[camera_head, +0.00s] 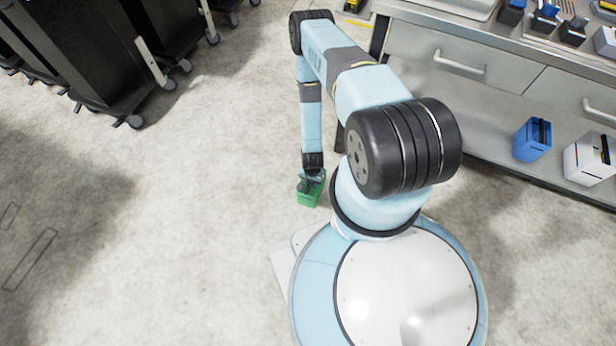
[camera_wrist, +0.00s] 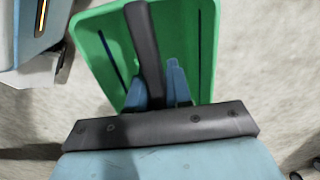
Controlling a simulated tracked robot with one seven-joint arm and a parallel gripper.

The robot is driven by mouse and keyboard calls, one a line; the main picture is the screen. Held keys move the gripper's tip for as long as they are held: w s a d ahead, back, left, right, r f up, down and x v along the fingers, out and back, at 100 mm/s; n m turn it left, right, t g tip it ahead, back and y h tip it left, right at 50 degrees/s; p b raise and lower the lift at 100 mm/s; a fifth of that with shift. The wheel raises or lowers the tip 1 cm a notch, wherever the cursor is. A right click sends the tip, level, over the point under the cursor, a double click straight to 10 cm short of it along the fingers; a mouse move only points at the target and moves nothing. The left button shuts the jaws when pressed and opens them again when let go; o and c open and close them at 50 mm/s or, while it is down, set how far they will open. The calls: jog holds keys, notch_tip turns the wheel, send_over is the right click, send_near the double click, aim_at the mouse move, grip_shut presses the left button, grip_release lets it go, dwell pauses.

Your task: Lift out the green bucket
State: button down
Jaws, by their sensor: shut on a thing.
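The green bucket (camera_head: 309,194) is at my gripper, beside my base, over the bare floor. It also shows in the wrist view (camera_wrist: 205,50), open side toward the camera, with a dark handle bar (camera_wrist: 143,40) across it. My gripper (camera_head: 312,180) reaches down to the bucket from above. In the wrist view its two blue fingers (camera_wrist: 160,88) are shut on the dark handle. The head view is too small to tell how far the bucket is from the floor.
A blue bucket (camera_head: 532,140) and a white bucket (camera_head: 589,159) stand on the low shelf at the right, under a drawer counter (camera_head: 505,72). Dark wheeled carts (camera_head: 85,60) stand at the upper left.

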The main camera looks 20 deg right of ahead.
jog(key=shift+s+r, duration=0.25)
jog(key=shift+s, duration=0.25)
